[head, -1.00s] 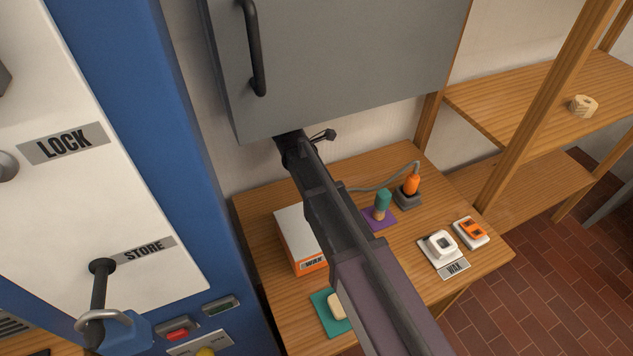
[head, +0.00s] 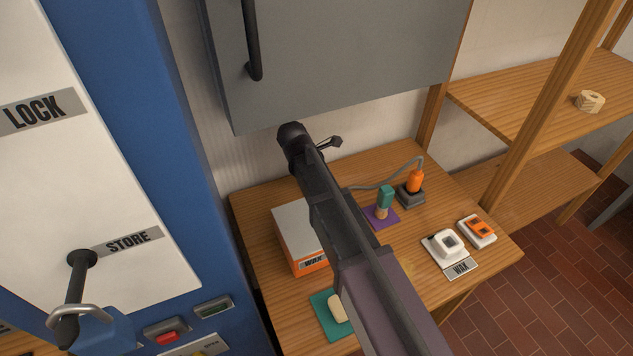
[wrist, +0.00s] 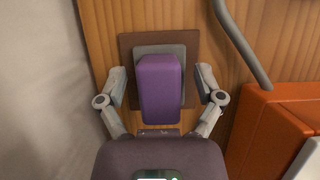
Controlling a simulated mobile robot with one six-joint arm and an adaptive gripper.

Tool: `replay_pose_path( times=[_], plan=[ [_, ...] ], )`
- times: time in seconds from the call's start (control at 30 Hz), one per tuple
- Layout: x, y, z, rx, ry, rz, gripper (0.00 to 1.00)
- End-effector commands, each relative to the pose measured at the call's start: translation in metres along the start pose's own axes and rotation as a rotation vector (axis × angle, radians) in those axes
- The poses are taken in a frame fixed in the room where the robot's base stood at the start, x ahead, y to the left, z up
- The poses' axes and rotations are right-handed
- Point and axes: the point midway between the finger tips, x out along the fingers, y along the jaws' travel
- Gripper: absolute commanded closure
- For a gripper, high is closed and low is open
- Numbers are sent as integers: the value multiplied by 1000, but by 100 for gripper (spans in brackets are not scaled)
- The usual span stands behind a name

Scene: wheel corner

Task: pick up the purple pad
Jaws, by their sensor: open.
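The purple pad (wrist: 160,92) shows in the wrist view as a rounded upright block. Behind it are a grey plate (wrist: 176,50) and a larger brown square (wrist: 127,50) on the wood. My gripper (wrist: 162,84) is open, with one finger on each side of the pad. Gaps show between the fingers and the pad's sides, and its lower end is close to my palm. In the head view my arm hides the pad and most of the gripper.
An orange-and-white wax box (head: 297,230) stands on the table (head: 400,255); its orange side (wrist: 265,130) is right of my gripper in the wrist view. A grey cable (wrist: 240,45) runs nearby. A grey cabinet (head: 340,65) hangs above. A teal-handled brush (head: 385,197) stands on a purple mat (head: 373,219).

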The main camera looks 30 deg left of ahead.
Motion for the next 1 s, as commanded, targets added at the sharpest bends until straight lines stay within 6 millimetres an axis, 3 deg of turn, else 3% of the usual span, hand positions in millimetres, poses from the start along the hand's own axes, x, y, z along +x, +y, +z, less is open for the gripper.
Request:
replay_pose_path(
  times=[0.47, 0.77, 1.0],
  plan=[
    [0, 0, 0, 0, 0, 0, 14],
    [0, 0, 0, 0, 0, 0, 100],
    [0, 0, 0, 0, 0, 0, 100]
  ],
)
